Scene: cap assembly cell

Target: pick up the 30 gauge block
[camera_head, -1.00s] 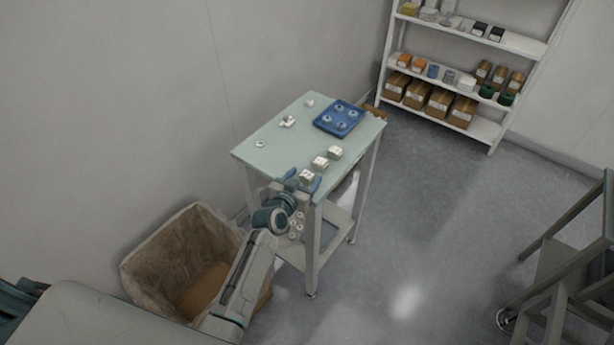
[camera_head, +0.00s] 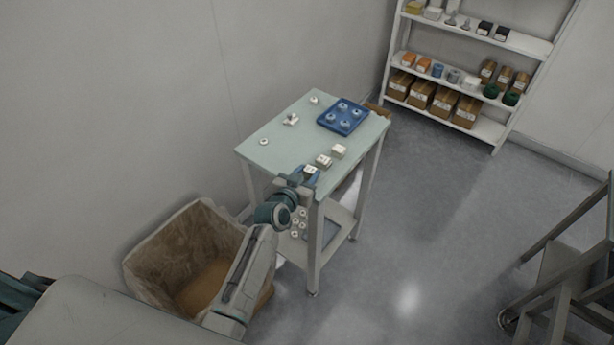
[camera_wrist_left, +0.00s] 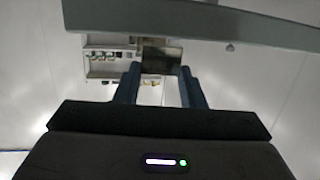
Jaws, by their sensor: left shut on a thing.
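Three small white blocks stand in a row along the right edge of the pale green table (camera_head: 270,155). They are the far block (camera_head: 339,151), the middle block (camera_head: 324,161) and the nearest block (camera_head: 311,170). Any numbers on them are too small to read. My left gripper (camera_head: 306,176) is at the table's near corner, shut on the nearest block, which its fingers partly hide. In the left wrist view the two dark blue fingers (camera_wrist_left: 157,88) show with a pale thing between them, hard to make out. My right gripper is not in view.
A blue tray (camera_head: 340,118) with several round parts lies at the table's far end. Small pale parts (camera_head: 291,119) lie along its left side. A large lined bin (camera_head: 185,225) stands left of the table. Shelves (camera_head: 470,85) stand at the back right.

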